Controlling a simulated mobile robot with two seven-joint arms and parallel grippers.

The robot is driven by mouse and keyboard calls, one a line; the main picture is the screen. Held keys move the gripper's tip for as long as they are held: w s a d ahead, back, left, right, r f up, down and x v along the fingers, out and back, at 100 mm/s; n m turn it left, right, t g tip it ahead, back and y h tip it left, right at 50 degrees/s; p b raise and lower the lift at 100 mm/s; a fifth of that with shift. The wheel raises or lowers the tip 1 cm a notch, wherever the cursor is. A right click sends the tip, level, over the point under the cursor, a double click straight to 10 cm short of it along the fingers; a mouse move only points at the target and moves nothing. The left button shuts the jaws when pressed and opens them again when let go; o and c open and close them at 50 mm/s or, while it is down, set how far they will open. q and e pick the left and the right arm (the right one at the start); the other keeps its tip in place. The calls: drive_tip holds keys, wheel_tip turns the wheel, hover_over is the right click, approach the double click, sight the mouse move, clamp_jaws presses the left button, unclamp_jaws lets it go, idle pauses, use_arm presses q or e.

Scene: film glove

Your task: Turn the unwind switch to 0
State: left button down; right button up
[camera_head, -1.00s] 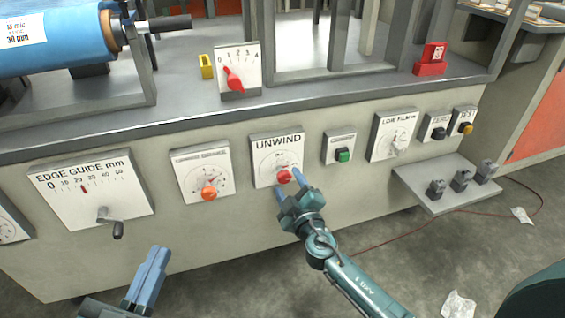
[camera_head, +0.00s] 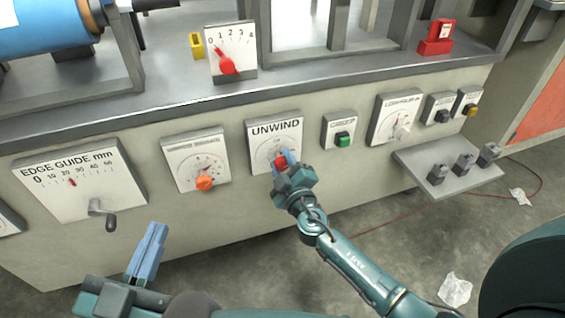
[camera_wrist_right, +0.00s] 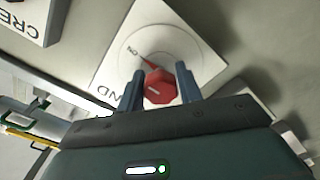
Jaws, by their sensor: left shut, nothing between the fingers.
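The UNWIND panel (camera_head: 262,135) is a white plate with a round dial and a red knob (camera_head: 281,161). In the right wrist view, the red knob (camera_wrist_right: 158,88) has a red pointer line beside the small marking "ON" on the panel (camera_wrist_right: 195,40). No 0 is readable there. My right gripper (camera_head: 283,163) is at this knob. In the wrist view, its two fingers (camera_wrist_right: 159,85) stand on either side of the knob, very close; I cannot tell whether they press it. My left gripper (camera_head: 158,230) is shut and empty at the lower left, away from the panels.
Left of UNWIND are a panel with an orange knob (camera_head: 204,183) and the EDGE GUIDE panel (camera_head: 80,180) with a crank. Right are a green button (camera_head: 343,139) and a LOW FILM panel (camera_head: 396,118). A shelf (camera_head: 420,170) juts out at right. A 0–4 selector (camera_head: 231,55) stands above.

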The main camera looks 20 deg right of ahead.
drive_tip(key=c, duration=0.5)
drive_tip(key=shift+n, duration=0.5)
drive_tip(key=n, duration=0.7)
drive_tip(key=shift+r, duration=0.2)
drive_tip(key=n, duration=0.5)
drive_tip(key=shift+r, duration=0.1)
drive_tip(key=n+p, duration=0.1)
drive_tip(key=n, duration=0.3)
drive_tip(key=shift+n+p, duration=0.4)
drive_tip(key=shift+n, duration=0.3)
